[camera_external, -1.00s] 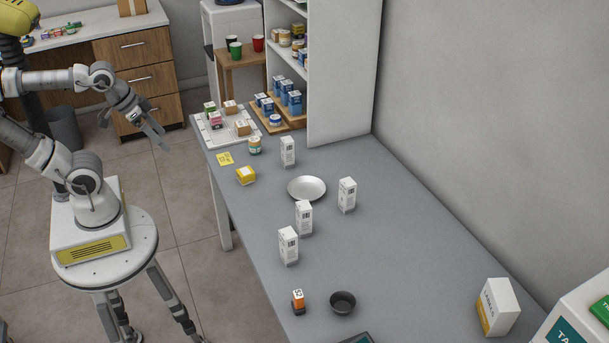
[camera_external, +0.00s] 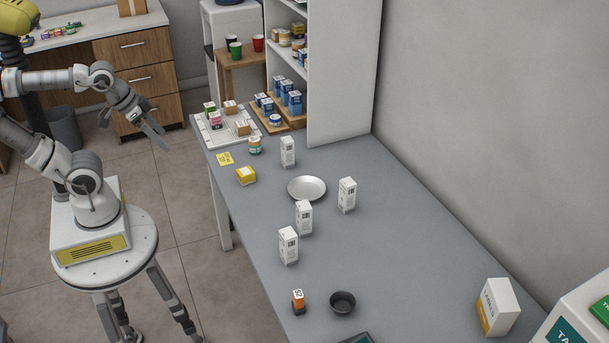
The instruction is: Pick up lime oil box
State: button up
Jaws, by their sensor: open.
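No label reading lime oil can be made out at this size. A small box with a green side (camera_external: 209,107) stands on the white tray (camera_external: 214,139) at the far left end of the grey counter; I cannot tell if it is the lime oil box. A pink box (camera_external: 215,120) and tan boxes (camera_external: 242,128) share the tray. Several tall white boxes with dark print stand on the counter, one of them near its front edge (camera_external: 288,246). My gripper (camera_external: 140,128) is open and empty, in the air left of the counter and apart from every box.
A white shelf (camera_external: 345,80) rises at the back. The counter's right-hand middle is clear.

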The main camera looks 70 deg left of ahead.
jog(key=shift+c, duration=0.3)
jog(key=shift+c, duration=0.7)
